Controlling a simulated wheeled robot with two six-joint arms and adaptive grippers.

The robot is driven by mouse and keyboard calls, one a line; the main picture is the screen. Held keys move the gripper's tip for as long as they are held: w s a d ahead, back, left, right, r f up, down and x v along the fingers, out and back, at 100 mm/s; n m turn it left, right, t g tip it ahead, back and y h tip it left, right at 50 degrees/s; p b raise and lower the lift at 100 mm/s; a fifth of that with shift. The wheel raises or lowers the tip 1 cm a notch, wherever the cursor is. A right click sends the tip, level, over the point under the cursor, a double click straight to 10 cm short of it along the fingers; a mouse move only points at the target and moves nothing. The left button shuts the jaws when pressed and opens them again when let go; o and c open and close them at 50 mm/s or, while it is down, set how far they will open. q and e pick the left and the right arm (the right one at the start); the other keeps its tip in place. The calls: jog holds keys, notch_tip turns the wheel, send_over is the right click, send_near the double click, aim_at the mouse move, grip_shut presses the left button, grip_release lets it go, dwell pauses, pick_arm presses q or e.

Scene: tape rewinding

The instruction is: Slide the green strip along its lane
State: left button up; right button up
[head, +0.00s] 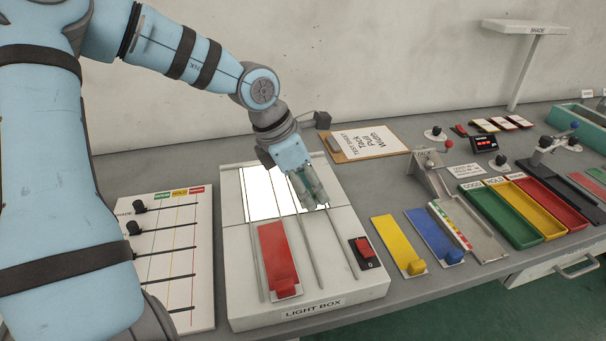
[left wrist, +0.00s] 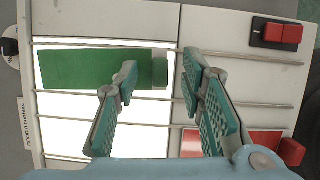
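The green strip (left wrist: 90,69) lies flat on the lit panel between two thin rails in the left wrist view. One fingertip overlaps the strip and the other is beyond the tab, with a gap between finger and tab. I cannot tell the fingertip height. In the head view the gripper hides most or all of the strip. My right gripper is not in view.
A red strip (head: 272,250) lies in a lane of the light box, and a red switch (head: 364,250) is at its right. Yellow (head: 396,241) and blue (head: 432,233) strips lie right of the box. Green, yellow and red trays (head: 503,215) are farther right.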

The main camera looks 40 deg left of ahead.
pick_arm(q)
jog(key=v, duration=1.1)
jog(key=shift+s+r, duration=0.15)
jog(key=shift+r, duration=0.2)
jog(key=shift+a, duration=0.15)
